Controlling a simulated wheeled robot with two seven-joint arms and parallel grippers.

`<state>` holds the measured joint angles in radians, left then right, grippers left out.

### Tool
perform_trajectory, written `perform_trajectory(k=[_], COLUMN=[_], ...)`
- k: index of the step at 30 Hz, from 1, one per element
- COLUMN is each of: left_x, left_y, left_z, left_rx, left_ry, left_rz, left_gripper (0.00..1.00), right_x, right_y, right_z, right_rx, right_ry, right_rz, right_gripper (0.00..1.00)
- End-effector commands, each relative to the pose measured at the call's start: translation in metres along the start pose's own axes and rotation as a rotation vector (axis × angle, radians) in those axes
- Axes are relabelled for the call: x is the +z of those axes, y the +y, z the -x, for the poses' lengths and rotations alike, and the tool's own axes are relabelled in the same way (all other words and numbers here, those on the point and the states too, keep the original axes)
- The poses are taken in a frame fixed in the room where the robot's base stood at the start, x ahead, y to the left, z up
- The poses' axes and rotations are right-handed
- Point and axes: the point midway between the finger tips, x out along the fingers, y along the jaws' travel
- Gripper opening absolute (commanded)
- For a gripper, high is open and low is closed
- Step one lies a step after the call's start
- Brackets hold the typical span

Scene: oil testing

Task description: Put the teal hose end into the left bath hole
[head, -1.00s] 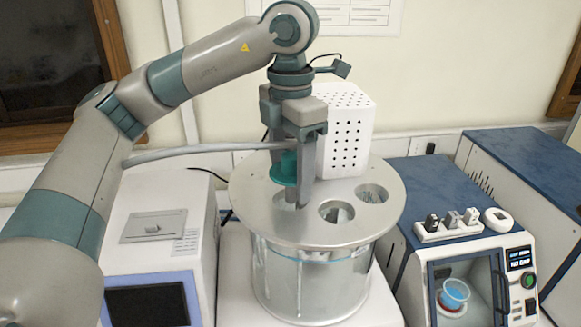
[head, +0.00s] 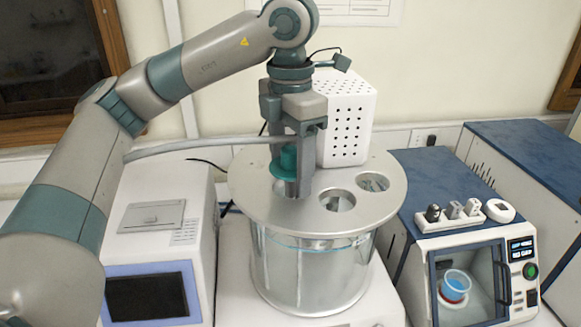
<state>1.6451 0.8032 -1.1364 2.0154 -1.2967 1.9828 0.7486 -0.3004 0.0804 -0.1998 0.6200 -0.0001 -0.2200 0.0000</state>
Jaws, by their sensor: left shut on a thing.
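My left gripper (head: 296,188) points straight down over the left part of the bath's round metal lid (head: 262,212). It is shut on the teal hose end (head: 284,164), a flanged piece with a grey hose (head: 190,148) running off to the left. The flange is at or just above lid height; I cannot tell whether its lower end is inside the hole. The left bath hole is largely hidden behind the fingers and the teal piece. The middle hole (head: 337,201) and right hole (head: 372,182) are open and empty. My right gripper is not in view.
A white perforated box (head: 345,117) stands just behind the gripper. A white instrument with a dark screen (head: 147,297) is at left. A blue-topped device (head: 425,178) with a glass door and several small items on top stands close at right.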

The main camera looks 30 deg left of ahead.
Motion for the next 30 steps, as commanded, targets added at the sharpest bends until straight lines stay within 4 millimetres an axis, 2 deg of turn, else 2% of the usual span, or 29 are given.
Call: perform_trajectory(k=[1,2,3,4,17,24,26,30], left_x=[0.000,0.000,0.000,0.000,0.000,0.000,0.001,0.000], left_y=[0.000,0.000,0.000,0.000,0.000,0.000,0.000,0.000], left_z=[0.001,0.001,0.001,0.001,0.004,0.018,0.020,0.041], left_rx=[0.000,0.000,0.000,0.000,0.000,0.000,0.002,0.002], left_ry=[0.000,0.000,0.000,0.000,0.000,0.001,-0.004,-0.003], left_rz=[0.000,0.000,0.000,0.000,0.000,0.000,0.001,0.001], left_gripper=[0.34,0.65,0.75,0.77,0.77,0.77,0.77,0.77], right_x=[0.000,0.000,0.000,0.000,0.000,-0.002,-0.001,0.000], right_y=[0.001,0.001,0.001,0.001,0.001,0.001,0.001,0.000], right_z=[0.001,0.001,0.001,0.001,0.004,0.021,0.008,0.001], right_rx=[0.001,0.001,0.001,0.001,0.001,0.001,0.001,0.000], right_ry=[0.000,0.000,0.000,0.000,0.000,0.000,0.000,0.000], right_rz=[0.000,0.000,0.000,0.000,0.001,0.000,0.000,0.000], right_gripper=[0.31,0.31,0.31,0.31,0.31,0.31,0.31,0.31])
